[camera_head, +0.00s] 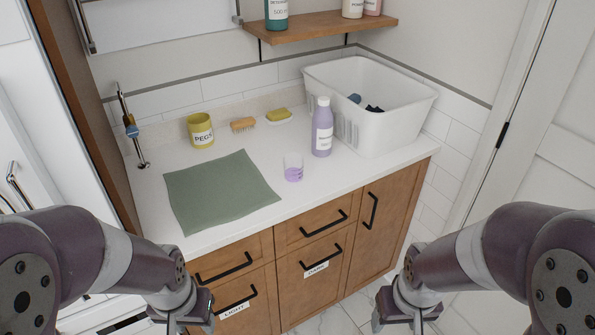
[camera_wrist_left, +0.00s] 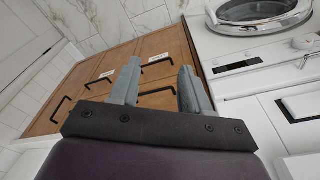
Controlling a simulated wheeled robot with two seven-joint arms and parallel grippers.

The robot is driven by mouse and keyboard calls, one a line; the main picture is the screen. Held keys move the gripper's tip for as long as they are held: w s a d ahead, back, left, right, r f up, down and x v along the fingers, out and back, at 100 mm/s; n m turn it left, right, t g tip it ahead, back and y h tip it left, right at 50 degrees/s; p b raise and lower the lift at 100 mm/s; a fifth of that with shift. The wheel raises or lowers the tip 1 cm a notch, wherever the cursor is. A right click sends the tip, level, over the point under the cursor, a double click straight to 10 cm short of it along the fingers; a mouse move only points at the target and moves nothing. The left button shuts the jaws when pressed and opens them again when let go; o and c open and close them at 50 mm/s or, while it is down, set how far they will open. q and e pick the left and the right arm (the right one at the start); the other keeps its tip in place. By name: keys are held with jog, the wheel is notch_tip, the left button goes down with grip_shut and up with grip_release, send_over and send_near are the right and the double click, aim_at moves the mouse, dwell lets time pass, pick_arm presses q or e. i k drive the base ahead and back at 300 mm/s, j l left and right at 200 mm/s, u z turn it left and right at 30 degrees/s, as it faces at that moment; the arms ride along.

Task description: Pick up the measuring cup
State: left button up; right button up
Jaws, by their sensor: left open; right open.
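The measuring cup (camera_head: 293,169) is a small clear cup with purple contents or a purple lower part. It stands upright on the white counter (camera_head: 262,240), between the green cloth and the purple bottle. My left gripper (camera_head: 190,316) is low in front of the cabinet, below the counter edge and left of the cup. In the left wrist view my left gripper (camera_wrist_left: 157,88) is open and empty, facing the wooden drawers. My right gripper (camera_head: 405,322) is at the bottom right, open, apart from the cup and in front of the cabinet. The cup is not in the left wrist view.
A purple bottle (camera_head: 322,128) and a white basket (camera_head: 375,128) stand right of the cup. A green cloth (camera_head: 218,190) lies left. A yellow PEGS tin (camera_head: 200,131), brush (camera_head: 243,125) and sponge (camera_head: 279,115) are behind. A wooden shelf (camera_head: 318,27) hangs above.

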aim_at(293, 162)
jog(key=i+l, duration=0.3)
jog(key=i+l+z, duration=0.15)
jog(key=i, duration=0.35)
jog(key=l, duration=0.1)
